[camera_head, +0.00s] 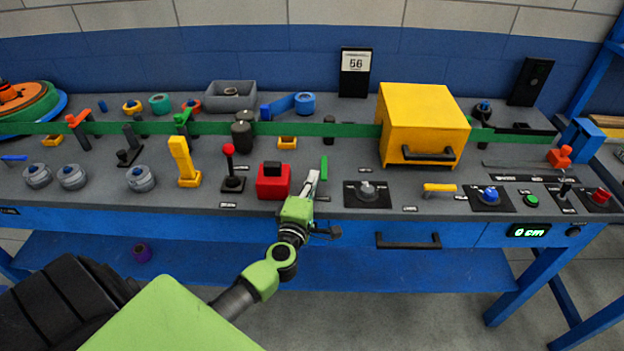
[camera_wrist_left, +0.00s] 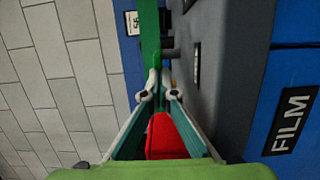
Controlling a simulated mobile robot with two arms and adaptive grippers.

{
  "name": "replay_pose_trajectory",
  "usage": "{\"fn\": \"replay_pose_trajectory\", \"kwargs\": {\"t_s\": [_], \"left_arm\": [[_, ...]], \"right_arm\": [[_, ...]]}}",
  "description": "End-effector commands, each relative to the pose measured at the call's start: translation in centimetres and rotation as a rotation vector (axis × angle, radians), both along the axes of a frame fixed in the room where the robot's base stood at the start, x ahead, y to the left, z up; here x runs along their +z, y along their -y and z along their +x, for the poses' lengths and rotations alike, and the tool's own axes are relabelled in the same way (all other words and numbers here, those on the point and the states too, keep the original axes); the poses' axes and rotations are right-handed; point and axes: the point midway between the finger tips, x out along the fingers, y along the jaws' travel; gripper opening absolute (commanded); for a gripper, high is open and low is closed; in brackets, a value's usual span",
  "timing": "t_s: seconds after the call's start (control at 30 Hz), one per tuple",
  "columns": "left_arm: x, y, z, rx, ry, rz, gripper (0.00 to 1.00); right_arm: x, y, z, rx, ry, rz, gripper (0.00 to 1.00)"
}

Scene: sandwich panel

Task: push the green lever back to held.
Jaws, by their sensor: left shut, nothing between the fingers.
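A thin green upright bar, which looks like the green lever (camera_head: 324,168), stands on the grey panel right of the red box. My left gripper (camera_head: 315,174) is shut and empty, its tips just left of the bar and slightly lower in the head view. I cannot tell whether they touch. In the left wrist view the fingertips (camera_wrist_left: 159,80) meet below a green strip (camera_wrist_left: 150,35); I cannot tell whether that is the lever or the long band. Any held mark is too small to read. My right gripper is not in view.
The red box (camera_head: 273,186) stands close left of my gripper; red also shows between the fingers in the wrist view. A grey knob (camera_head: 367,190) is to the right, and a yellow box (camera_head: 420,120) behind it. A long green band (camera_head: 350,130) crosses the panel behind.

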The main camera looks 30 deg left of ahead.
Motion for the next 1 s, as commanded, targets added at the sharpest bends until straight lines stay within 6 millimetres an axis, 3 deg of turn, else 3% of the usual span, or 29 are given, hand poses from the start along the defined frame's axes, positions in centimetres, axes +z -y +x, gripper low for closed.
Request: {"fn": "replay_pose_trajectory", "kwargs": {"t_s": [0.67,1.0], "left_arm": [[0.1,1.3,0.4,0.130,0.001,-0.004,0.00],[0.0,3.1,1.4,0.337,0.001,-0.008,0.00]], "right_arm": [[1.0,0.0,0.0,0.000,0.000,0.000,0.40],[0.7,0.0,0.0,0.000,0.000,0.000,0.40]]}}
